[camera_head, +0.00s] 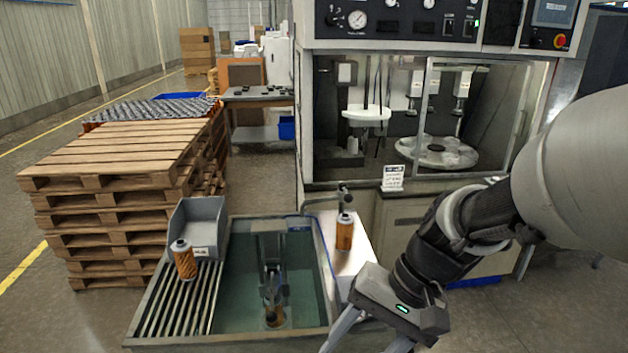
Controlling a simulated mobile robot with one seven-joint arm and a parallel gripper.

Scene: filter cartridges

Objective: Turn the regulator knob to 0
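A small dark knob (333,19) sits on the black control panel (395,22) at the top of the machine, left of a round white gauge (358,18). I take it for the regulator knob; its markings and setting are too small to read. My gripper (364,344) is at the bottom edge, far below and in front of the panel, pointing down. Its two fingers are spread apart with nothing seen between them; their tips are cut off by the frame. Nothing touches the knob.
A water tank (322,270) with a slatted rack (180,300) stands ahead. One orange cartridge (184,262) stands at the rack by a grey bin (200,222), another (344,234) on a white ledge. Pallets (110,170) are stacked left. A red button (560,41) is at upper right.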

